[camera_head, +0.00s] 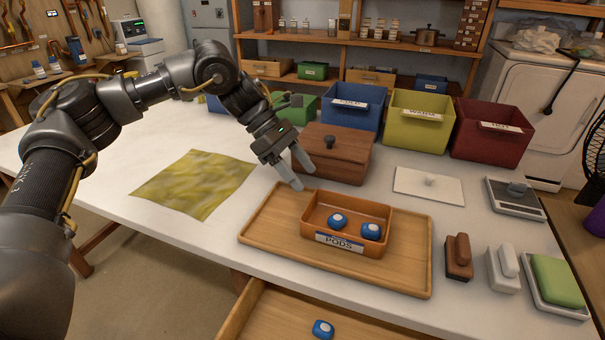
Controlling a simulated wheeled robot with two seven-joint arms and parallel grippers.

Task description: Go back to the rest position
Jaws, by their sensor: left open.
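My left gripper (298,172) is open and empty, with its fingers pointing down and to the right. It hangs near the left back corner of the orange pods box (340,250), in front of the brown wooden box with a dark knob (340,163). The pods box sits on a wooden tray (262,236) and holds two blue and white pods (337,220). Another blue pod (323,329) lies in the open drawer (275,315) below the table edge. My right gripper does not show.
A yellow-green cloth (194,183) lies on the white table at left. Blue, yellow and red bins (490,146) stand at the back. A white lid (428,187), a scale (515,205), brushes (458,257) and a green sponge (556,280) are at right.

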